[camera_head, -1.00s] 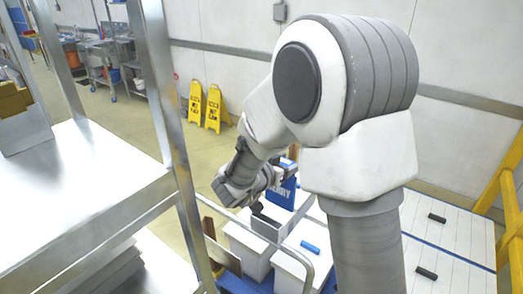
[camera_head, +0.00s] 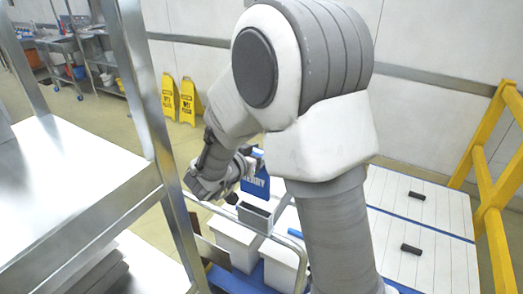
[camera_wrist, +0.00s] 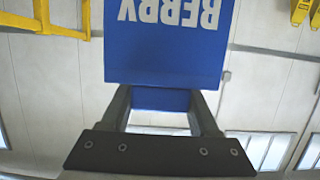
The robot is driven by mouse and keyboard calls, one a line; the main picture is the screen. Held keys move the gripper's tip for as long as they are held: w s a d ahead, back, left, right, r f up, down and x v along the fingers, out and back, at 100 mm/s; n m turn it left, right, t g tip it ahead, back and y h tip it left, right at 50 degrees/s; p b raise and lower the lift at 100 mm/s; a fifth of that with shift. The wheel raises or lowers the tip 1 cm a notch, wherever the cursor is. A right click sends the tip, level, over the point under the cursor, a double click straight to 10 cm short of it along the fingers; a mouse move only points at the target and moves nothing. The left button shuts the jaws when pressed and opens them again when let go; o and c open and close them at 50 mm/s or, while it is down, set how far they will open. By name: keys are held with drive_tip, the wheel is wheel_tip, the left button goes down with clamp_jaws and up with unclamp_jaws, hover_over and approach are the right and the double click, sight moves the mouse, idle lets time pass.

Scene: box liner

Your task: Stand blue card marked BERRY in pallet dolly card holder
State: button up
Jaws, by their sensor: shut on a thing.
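The blue card marked BERRY (camera_head: 256,184) is held in my gripper (camera_head: 254,164). In the wrist view the card (camera_wrist: 166,48) sits between both fingers, its white lettering upside down, and my gripper (camera_wrist: 160,100) is shut on it. In the head view the card is upright and appears just above a grey holder with a dark opening (camera_head: 256,213), at the dolly's handle rail. A small gap shows between card and holder in the picture; their true distance is hard to tell. My arm covers part of the dolly.
White boxes (camera_head: 232,243) stand on the blue pallet dolly (camera_head: 228,282) beneath the holder. A metal shelf rack (camera_head: 75,165) stands close on the left. A yellow rail (camera_head: 485,180) and white slatted surface (camera_head: 425,240) with dark handles lie right. Yellow floor signs (camera_head: 171,97) stand behind.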

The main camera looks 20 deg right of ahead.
wheel_tip(320, 180, down, 11)
drive_tip(key=b, duration=0.9)
drive_tip(key=shift+f, duration=0.1)
drive_tip(key=o, duration=1.4)
drive_tip(key=shift+o, duration=0.2)
wheel_tip(320, 180, up, 7)
drive_tip(key=p, duration=0.6)
